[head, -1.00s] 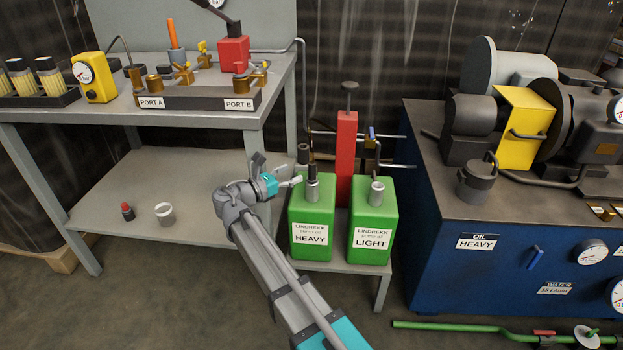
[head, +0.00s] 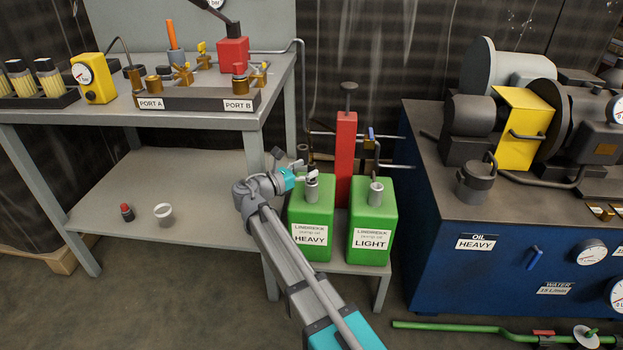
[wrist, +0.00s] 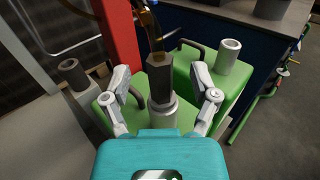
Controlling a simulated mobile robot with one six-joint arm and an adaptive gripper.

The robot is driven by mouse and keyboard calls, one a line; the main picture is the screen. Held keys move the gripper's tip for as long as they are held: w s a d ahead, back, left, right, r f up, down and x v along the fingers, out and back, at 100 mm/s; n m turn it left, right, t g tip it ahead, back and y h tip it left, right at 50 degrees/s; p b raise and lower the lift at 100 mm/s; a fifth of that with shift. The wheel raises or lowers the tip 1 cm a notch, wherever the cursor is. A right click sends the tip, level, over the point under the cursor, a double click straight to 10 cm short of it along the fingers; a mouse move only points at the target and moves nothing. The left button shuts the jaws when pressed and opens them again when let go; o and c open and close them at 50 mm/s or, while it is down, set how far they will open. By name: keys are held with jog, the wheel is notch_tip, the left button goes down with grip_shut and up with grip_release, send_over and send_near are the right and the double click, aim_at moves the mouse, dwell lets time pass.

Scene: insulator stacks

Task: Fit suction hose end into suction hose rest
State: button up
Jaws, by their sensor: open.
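The suction hose end is a dark six-sided piece (wrist: 159,76) standing upright in the grey neck of the green HEAVY can (wrist: 127,125); brass and a dark hose show above it. In the head view the HEAVY can (head: 311,215) stands left of the LIGHT can. My gripper (wrist: 160,88) is open, with one finger on each side of the hose end; gaps show on both sides. In the head view my gripper (head: 309,172) is at the can's neck and partly covers it. A dark open-topped cylinder (wrist: 73,74), left of the can, may be the suction hose rest.
The green LIGHT can (head: 372,222) stands close on the right, its open neck (wrist: 228,57) near my right finger. A red post (head: 346,158) rises behind the cans. A grey bench (head: 200,120) is at left, a blue machine cabinet (head: 440,250) at right.

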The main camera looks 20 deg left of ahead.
jog(key=shift+x, duration=1.1)
jog(key=shift+c, duration=0.3)
grip_shut()
